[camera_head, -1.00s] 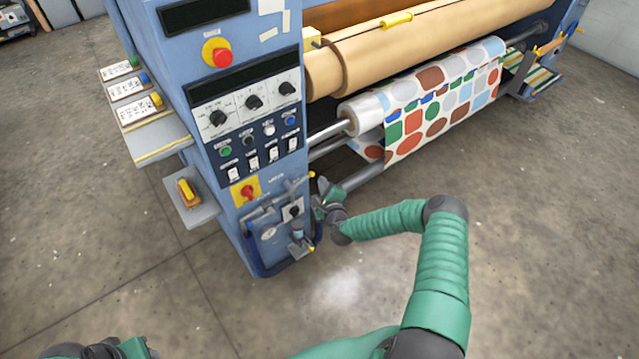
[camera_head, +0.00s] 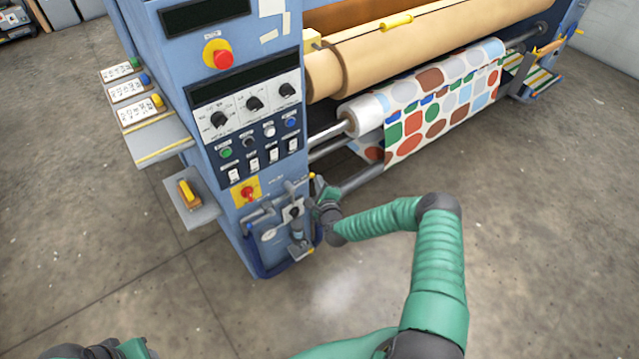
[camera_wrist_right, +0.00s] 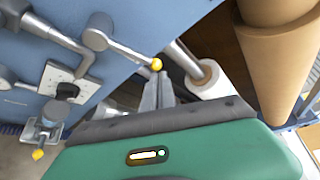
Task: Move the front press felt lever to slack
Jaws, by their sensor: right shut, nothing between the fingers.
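A lever with a grey arm and a yellow end knob (camera_wrist_right: 156,64) shows in the right wrist view, its round pivot up and to the left on the blue press cabinet. In the head view its yellow tip (camera_head: 312,175) is at the cabinet's right edge. I cannot read a label naming it. My right gripper (camera_wrist_right: 157,90) is shut and empty, its fingertips just below the knob in the wrist view; contact is unclear. In the head view the right gripper (camera_head: 319,188) is beside the lever's tip. Only part of my left arm shows at the bottom left.
A second yellow-tipped lever (camera_head: 311,250) sits lower on the cabinet, near a small dial plate (camera_head: 293,211) and a red knob on a yellow plate (camera_head: 246,192). Rollers with patterned fabric (camera_head: 440,105) lie to the right. The floor in front is clear.

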